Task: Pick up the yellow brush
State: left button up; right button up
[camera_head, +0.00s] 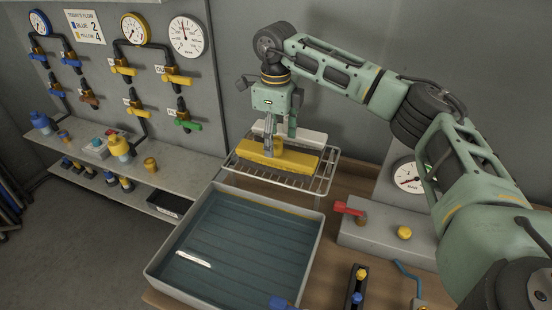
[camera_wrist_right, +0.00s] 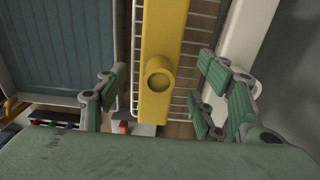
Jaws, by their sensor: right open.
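The yellow brush (camera_head: 278,158) is a long yellow block lying on a wire rack (camera_head: 321,178) behind the basin. It has a round yellow knob on top, seen clearly in the right wrist view, where the brush (camera_wrist_right: 163,35) runs up the middle. My right gripper (camera_head: 280,137) points down just over the brush, open. In the wrist view its green fingers (camera_wrist_right: 165,95) stand on either side of the brush, with gaps showing, and hold nothing. Whether the fingertips reach knob height is unclear. My left gripper is not in view.
A white block (camera_head: 312,137) lies on the rack behind the brush, close to one finger. A water-filled basin (camera_head: 153,270) with a white stick is in front. A grey box with a red lever (camera_head: 349,209) stands right. Gauges and valves line the left wall.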

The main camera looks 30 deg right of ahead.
aim_at(276, 155)
notch_tip(276, 155, down, 5)
jog(key=shift+s+r+p, duration=0.1)
jog(key=shift+p, duration=1.05)
jog(key=shift+f, duration=0.55)
jog(key=c, duration=1.5)
